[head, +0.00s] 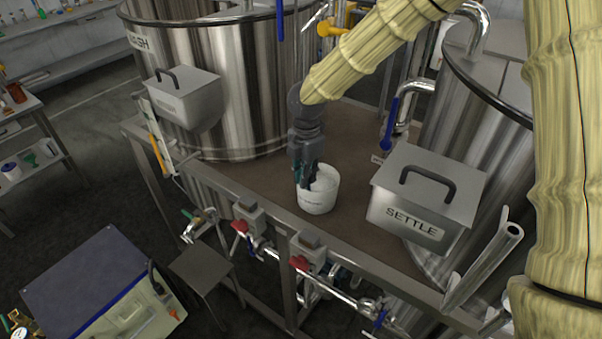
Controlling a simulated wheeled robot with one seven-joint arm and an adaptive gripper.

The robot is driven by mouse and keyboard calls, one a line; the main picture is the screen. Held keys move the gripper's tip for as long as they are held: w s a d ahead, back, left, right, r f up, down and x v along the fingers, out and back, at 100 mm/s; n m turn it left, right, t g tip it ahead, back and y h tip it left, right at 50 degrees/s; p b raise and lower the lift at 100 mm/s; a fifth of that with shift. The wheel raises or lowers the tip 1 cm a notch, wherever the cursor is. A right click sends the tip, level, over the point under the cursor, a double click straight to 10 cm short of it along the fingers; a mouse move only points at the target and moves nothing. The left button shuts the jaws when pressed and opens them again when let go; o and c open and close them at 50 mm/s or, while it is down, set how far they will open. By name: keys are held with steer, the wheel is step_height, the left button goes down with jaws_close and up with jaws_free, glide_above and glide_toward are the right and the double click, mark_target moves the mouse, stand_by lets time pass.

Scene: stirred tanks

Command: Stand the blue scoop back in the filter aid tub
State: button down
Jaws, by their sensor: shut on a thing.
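The filter aid tub (318,201) is a small white round tub, upright on the brown deck between the two steel tanks. White material shows inside its open top. My gripper (304,182) points down at the tub's left rim, with its fingertips at or just over the mouth. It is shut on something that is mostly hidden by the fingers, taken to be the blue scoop. Only a dark teal-blue patch shows at the fingers. I cannot tell whether the scoop touches the white material.
A grey lidded SETTLE box (415,221) stands out to the right of the tub, and another lidded box (184,98) hangs at the left tank (225,80). Red-handled valves (299,263) and pipes run below the deck's front edge. Bare deck (255,178) lies left of the tub.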

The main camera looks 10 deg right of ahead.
steer(key=shift+s, duration=0.1)
steer(key=c, duration=1.5)
jaws_free()
steer(key=shift+f, duration=0.1)
step_height(320, 180, up, 12)
steer(key=b, duration=0.4)
